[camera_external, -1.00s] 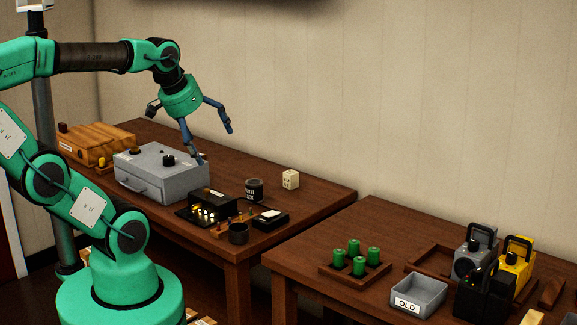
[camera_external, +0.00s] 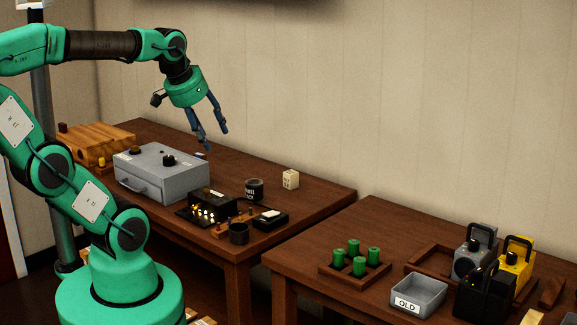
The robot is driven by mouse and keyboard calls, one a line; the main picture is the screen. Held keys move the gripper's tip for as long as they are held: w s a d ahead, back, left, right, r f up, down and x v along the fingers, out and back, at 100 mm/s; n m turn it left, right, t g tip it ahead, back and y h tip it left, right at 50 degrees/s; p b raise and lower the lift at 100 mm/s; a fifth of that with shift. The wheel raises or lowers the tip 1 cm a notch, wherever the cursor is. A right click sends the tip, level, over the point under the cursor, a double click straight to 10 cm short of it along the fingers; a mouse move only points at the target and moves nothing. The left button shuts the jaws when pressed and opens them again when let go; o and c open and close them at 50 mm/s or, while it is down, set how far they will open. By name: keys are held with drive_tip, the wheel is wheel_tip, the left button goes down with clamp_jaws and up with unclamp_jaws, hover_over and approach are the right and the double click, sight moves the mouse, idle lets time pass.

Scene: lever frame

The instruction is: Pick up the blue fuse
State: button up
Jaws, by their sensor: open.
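My gripper (camera_external: 214,139) is open and empty in the air above the back right corner of the grey box (camera_external: 143,178). Its blue fingers point down and to the right. A small bluish item (camera_external: 201,155) shows just below one fingertip, at the far edge of the grey box. It is too small to tell whether it is the blue fuse, and the box hides part of it. No other clearly blue fuse shows.
The box has dark knobs on top. A wooden box (camera_external: 95,143) stands left of it. A black panel with lights (camera_external: 208,206), a dark can (camera_external: 254,190) and a cream die (camera_external: 290,179) stand to the right. A second table holds green cylinders (camera_external: 359,265) and a grey tray (camera_external: 419,291).

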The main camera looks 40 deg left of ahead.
drive_tip(key=w+a+r+m+g+p, duration=0.1)
drive_tip(key=w+a+r+m+p, duration=0.15)
drive_tip(key=w+a, duration=0.45)
drive_tip(key=w+a+r+m+g+p, duration=0.1)
drive_tip(key=w+a+r+p, duration=0.25)
drive_tip(key=w, duration=0.75)
drive_tip(key=w+a+r+m+p, duration=0.25)
drive_tip(key=w+a, duration=0.25)
drive_tip(key=w, duration=0.3)
drive_tip(key=m+g+p, duration=0.3)
drive_tip(key=m+p, duration=0.6)
drive_tip(key=p, duration=0.1)
hover_over(210, 155)
wheel_tip(210, 155, down, 27)
drive_tip(key=shift+f, duration=0.1)
drive_tip(key=shift+f, duration=4.2)
